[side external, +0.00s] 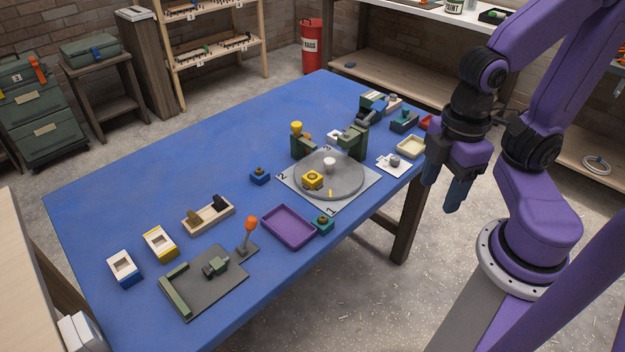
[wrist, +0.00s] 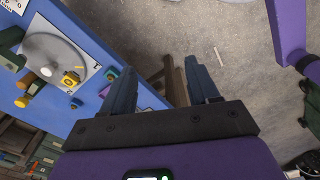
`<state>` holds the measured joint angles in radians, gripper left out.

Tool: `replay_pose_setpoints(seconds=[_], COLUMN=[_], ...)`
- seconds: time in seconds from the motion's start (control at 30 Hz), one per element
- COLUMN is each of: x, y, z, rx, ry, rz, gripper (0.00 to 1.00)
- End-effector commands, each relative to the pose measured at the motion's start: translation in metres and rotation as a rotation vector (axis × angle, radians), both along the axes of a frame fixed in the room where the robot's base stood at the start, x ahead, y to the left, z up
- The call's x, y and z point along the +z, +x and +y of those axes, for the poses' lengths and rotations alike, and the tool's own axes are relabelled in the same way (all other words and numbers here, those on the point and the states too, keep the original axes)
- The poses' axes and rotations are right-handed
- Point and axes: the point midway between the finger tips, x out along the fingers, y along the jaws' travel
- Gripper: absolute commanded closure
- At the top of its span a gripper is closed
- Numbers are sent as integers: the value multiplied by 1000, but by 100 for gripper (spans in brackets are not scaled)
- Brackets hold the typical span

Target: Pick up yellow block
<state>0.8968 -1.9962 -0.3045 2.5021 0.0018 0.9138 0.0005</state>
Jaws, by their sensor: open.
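A yellow block (side external: 312,180) with a dark hole in its top lies on the grey round disc (side external: 345,185) on the blue table. It also shows in the wrist view (wrist: 71,78), at the left. My gripper (side external: 442,188) hangs past the table's right edge, above the floor and well apart from the block. Its two blue-grey fingers (wrist: 162,85) are open, with nothing between them.
A white peg (side external: 329,163) stands on the disc near the block. Green blocks (side external: 352,142) stand behind the disc, one beside a yellow-topped piece (side external: 297,128). A purple tray (side external: 288,227) and a teal block (side external: 323,224) lie in front. The table's left rear is clear.

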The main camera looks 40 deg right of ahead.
Motion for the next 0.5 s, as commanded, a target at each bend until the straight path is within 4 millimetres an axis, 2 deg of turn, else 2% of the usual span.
replay_pose_setpoints(seconds=[0.07, 0.1, 0.37, 0.5], x=[0, 0, 0, 1], y=[0, 0, 0, 9], z=[0, 0, 0, 5], rx=[0, 0, 0, 9], ry=[0, 0, 0, -2], rz=[0, 0, 0, 0], gripper=[37, 26, 26, 26])
